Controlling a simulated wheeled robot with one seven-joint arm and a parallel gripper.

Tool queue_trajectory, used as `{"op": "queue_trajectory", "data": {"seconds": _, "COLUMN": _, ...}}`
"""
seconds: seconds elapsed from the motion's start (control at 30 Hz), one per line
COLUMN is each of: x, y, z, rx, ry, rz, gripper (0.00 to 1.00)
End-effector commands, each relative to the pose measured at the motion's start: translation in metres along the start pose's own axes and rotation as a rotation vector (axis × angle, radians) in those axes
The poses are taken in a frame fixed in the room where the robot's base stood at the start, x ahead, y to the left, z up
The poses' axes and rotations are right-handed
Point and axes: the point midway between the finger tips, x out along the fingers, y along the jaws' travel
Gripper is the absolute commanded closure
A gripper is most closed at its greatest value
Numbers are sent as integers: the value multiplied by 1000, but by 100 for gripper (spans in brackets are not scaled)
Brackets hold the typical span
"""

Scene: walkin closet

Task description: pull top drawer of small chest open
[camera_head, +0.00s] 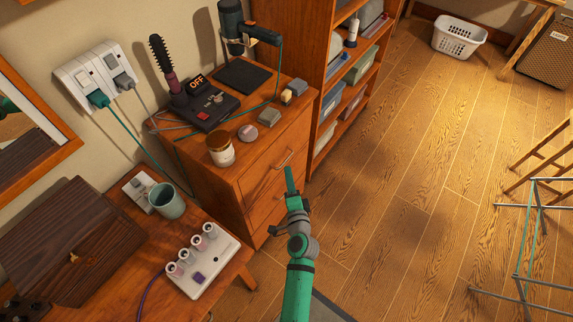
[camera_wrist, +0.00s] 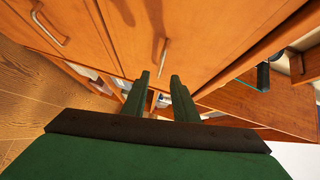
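The small wooden chest (camera_head: 242,178) stands against the wall in the head view. Its top drawer (camera_head: 262,172) looks closed and has a thin metal bar handle (camera_head: 284,160). My gripper (camera_head: 289,172) is in front of the chest, close to that handle. In the wrist view my gripper (camera_wrist: 160,78) is open, its two green fingers apart with nothing between them. A bar handle (camera_wrist: 162,57) lies just beyond the fingertips, roughly in line with the gap; I see no contact. Another drawer handle (camera_wrist: 50,28) shows at the upper left.
On the chest stand a jar (camera_head: 220,150), a hairbrush (camera_head: 165,65) and a black switch box (camera_head: 205,108). A table with a wooden box (camera_head: 70,240) and a mug (camera_head: 167,202) is at left. A bookshelf (camera_head: 295,45) stands behind.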

Motion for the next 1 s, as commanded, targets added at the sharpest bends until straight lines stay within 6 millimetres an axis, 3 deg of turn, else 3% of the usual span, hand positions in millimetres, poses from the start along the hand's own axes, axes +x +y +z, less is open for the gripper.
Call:
{"op": "queue_trajectory", "data": {"seconds": 0.1, "x": 22, "y": -1, "z": 0, "rx": -2, "ry": -1, "rz": -2, "gripper": 74}}
{"op": "queue_trajectory", "data": {"seconds": 0.33, "x": 52, "y": 0, "z": 0, "rx": -2, "ry": 0, "rz": -1, "gripper": 74}}
{"op": "queue_trajectory", "data": {"seconds": 0.8, "x": 64, "y": 0, "z": 0, "rx": -2, "ry": 0, "rz": 0, "gripper": 74}}
{"op": "queue_trajectory", "data": {"seconds": 0.83, "x": 64, "y": 0, "z": 0, "rx": -2, "ry": 0, "rz": 0, "gripper": 76}}
{"op": "queue_trajectory", "data": {"seconds": 0.93, "x": 64, "y": 0, "z": 0, "rx": -2, "ry": 0, "rz": 0, "gripper": 100}}
{"op": "queue_trajectory", "data": {"seconds": 1.0, "x": 64, "y": 0, "z": 0, "rx": -2, "ry": 0, "rz": 0, "gripper": 100}}
